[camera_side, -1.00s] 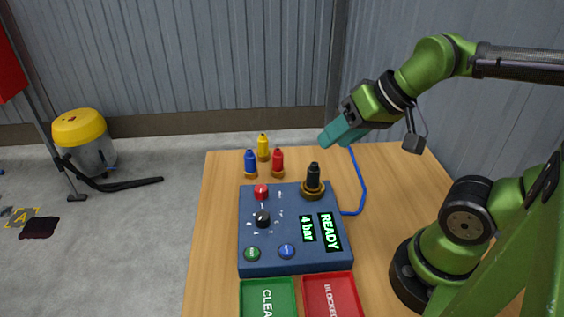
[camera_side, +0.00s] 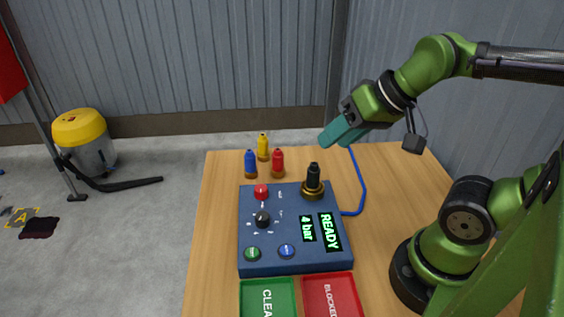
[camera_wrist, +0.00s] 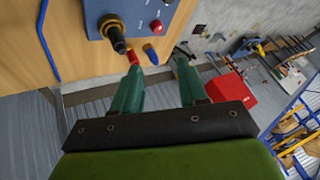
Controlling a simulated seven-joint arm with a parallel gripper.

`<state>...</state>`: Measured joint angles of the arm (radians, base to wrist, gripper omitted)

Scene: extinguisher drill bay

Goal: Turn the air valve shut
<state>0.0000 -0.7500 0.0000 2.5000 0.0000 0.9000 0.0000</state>
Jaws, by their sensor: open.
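A blue control box (camera_side: 290,255) sits on the wooden table. On its top is a black knob (camera_side: 263,218) with white marks around it, which looks like the air valve; its exact setting is too small to read. A black nozzle (camera_side: 313,176) stands upright in a brass ring at the box's far right corner; it also shows in the wrist view (camera_wrist: 113,34). My gripper (camera_side: 327,142) is open and empty, raised above the table's back part, apart from the box. Its two teal fingers (camera_wrist: 158,64) are spread in the wrist view.
Blue (camera_side: 250,162), yellow (camera_side: 263,146) and red (camera_side: 278,162) nozzles stand behind the box. The box has a red knob (camera_side: 261,191), green and blue buttons, and a display reading "READY" and "4 bar". A blue hose (camera_side: 364,190) runs right. Green (camera_side: 245,298) and red (camera_side: 354,300) trays lie in front.

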